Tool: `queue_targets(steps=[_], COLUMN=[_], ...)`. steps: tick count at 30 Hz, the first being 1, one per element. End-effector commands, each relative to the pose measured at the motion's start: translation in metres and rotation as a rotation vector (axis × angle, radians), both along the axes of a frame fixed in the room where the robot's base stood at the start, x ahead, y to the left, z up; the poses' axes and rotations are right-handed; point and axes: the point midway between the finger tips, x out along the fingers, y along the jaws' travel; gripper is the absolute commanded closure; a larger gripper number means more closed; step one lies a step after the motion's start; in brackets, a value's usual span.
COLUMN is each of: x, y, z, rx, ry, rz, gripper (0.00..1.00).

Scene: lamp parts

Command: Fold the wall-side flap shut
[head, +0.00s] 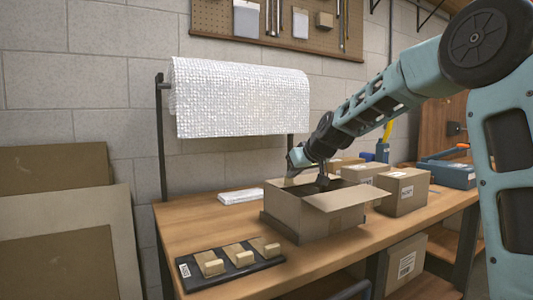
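An open cardboard box (305,218) stands on the workbench, on a flat brown piece that shows at its base. One flap (347,195) sticks out from its right side. My gripper (308,178) is low over the box opening, at its wall side. Its tips are partly hidden by the box rim and the wrist, and I cannot tell whether the fingers are apart or shut. The inside of the box is mostly hidden.
A black tray (186,272) with several tan blocks lies at the bench's front left. Closed boxes (404,191) stand right of the open box. A bubble-wrap roll (240,98) hangs behind. The bench's left part (190,222) is mostly bare.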

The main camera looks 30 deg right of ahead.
Motion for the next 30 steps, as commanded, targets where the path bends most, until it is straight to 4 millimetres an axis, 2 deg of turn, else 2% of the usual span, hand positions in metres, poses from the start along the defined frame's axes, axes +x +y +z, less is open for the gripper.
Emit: queue_targets(steps=[1, 11, 30], x=[-0.004, -0.004, -0.003], y=[-0.001, -0.001, 0.0], z=[-0.018, -0.018, 0.005], rx=[0.012, 0.012, 0.011], ry=[0.033, 0.033, 0.027], rz=[0.003, 0.003, 0.002], gripper=[1.0, 1.0, 1.0])
